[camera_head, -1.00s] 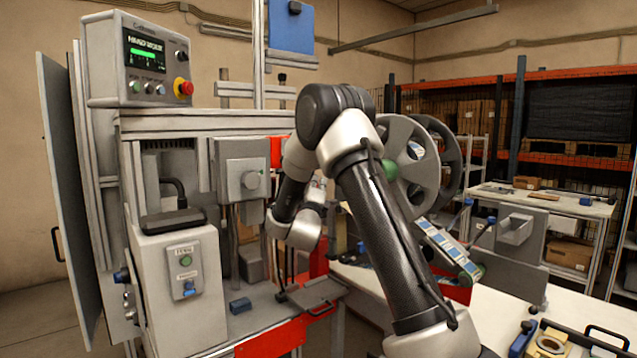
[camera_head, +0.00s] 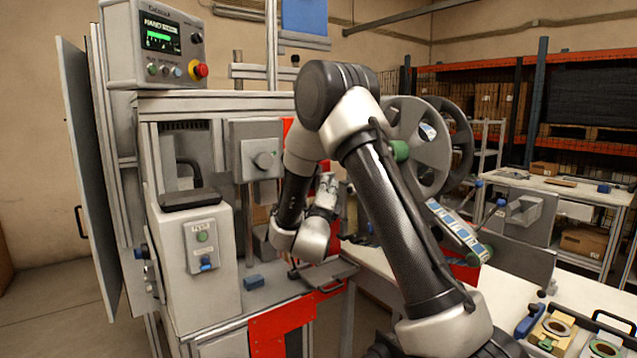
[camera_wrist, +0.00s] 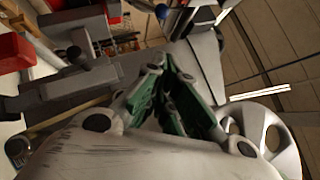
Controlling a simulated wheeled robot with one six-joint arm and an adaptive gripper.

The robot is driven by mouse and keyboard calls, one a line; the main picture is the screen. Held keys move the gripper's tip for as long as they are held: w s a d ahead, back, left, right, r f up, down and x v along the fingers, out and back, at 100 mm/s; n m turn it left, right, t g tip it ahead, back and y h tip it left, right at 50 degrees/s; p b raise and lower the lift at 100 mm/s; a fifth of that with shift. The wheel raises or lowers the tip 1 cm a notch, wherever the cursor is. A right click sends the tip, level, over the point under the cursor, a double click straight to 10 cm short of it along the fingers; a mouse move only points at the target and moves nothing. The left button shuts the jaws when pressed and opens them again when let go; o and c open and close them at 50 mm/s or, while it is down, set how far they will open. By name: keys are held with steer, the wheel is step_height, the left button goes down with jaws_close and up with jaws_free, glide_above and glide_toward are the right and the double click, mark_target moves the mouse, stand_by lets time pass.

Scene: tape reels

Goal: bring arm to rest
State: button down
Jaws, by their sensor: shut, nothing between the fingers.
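My arm stands bent in the middle of the head view, with its elbow high and its forearm folded down beside the grey machine (camera_head: 205,255). My gripper (camera_wrist: 165,75) shows in the wrist view with its dark and green fingers drawn together and nothing between them. In the head view, the wrist links largely hide the gripper, and its fingertips cannot be made out clearly. A large grey reel (camera_head: 432,155) stands upright just right of my upper arm and is partly hidden by it. Part of a pale spoked reel (camera_wrist: 262,122) shows at the lower right of the wrist view.
A control box (camera_head: 155,45) with a red button tops the machine. A white table (camera_head: 372,262) runs to the right of my arm, with rolls on holders (camera_head: 555,328) at its near end. Orange shelving (camera_head: 590,145) stands behind. Open floor shows at the lower left.

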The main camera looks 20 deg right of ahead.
steer(key=shift+s+a, duration=0.1)
steer(key=shift+s, duration=0.05)
steer(key=w+a+f+n+g+y, duration=0.2)
steer(key=f+n+y, duration=0.25)
steer(key=f, duration=0.25)
steer(key=w+a+f+n+g+y, duration=0.1)
steer(key=w+a+f+n+y, duration=0.15)
steer(key=f+n, duration=0.3)
steer(key=s+a+f+n+g+y, duration=0.6)
steer(key=s+f+n, duration=0.1)
steer(key=s+n, duration=0.15)
steer(key=s+r+n+g+y, duration=0.1)
steer(key=s+r+n+g, duration=0.3)
steer(key=s, duration=0.7)
steer(key=s+r+n+g+y, duration=0.1)
steer(key=s+r+n+g, duration=0.2)
steer(key=s+n, duration=0.55)
steer(key=s+d+r+t, duration=0.1)
steer(key=s+d+r, duration=0.1)
steer(key=s+r, duration=0.3)
steer(key=s+d+r+t+h, duration=0.1)
steer(key=s+d+r, duration=0.2)
steer(key=s, duration=0.9)
steer(key=shift+s+d+r+m, duration=0.15)
steer(key=shift+d+r+m, duration=0.2)
steer(key=shift+r, duration=1)
